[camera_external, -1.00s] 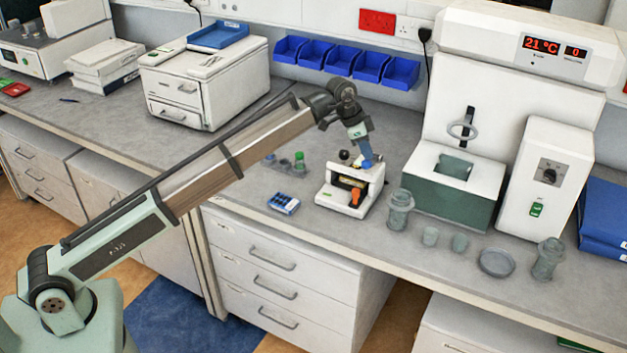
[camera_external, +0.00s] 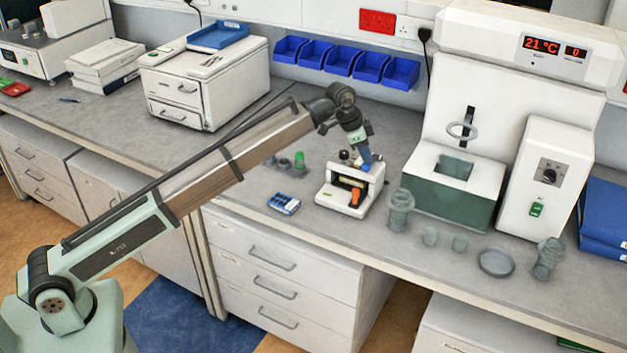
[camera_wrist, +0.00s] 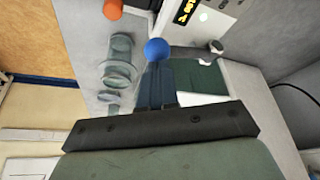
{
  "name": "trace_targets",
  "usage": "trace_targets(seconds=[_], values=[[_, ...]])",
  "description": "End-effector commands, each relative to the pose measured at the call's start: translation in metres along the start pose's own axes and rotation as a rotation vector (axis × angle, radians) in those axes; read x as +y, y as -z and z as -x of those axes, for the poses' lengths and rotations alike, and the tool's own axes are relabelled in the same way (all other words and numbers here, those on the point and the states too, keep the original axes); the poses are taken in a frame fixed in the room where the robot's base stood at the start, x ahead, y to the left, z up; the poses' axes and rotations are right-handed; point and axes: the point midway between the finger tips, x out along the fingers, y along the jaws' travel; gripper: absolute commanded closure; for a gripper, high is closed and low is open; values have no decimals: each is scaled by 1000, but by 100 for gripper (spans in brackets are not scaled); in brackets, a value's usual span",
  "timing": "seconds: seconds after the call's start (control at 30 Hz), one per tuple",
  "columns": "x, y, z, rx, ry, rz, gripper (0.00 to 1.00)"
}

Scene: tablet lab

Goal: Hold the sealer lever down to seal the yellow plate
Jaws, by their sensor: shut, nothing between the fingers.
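The sealer (camera_external: 330,197) is a small white bench device with an orange part (camera_external: 355,197) on its front. A blue ball knob (camera_external: 367,168), which looks like the end of its lever, sits at its upper right. It also shows in the wrist view (camera_wrist: 157,49). My gripper (camera_external: 365,158) is shut and empty, pointing down at the blue knob. In the wrist view its fingertips (camera_wrist: 158,68) meet the knob's edge; whether they press on it I cannot tell. A small yellow patch shows inside the sealer, too small to tell whether it is the plate.
A blue rack (camera_external: 284,203) lies left of the sealer, with small vials, one green-capped (camera_external: 300,160), behind it. A grey-green flanged fitting (camera_external: 400,208) stands close on the right, before a large white machine (camera_external: 465,140). Bench left of the rack is clear.

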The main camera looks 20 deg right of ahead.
Motion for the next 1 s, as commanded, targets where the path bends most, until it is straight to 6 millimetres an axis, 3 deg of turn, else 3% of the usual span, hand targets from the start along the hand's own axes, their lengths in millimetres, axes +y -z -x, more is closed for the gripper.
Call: trace_targets(seconds=[1.0], values=[[1,-4,-8,0,0,0,100]])
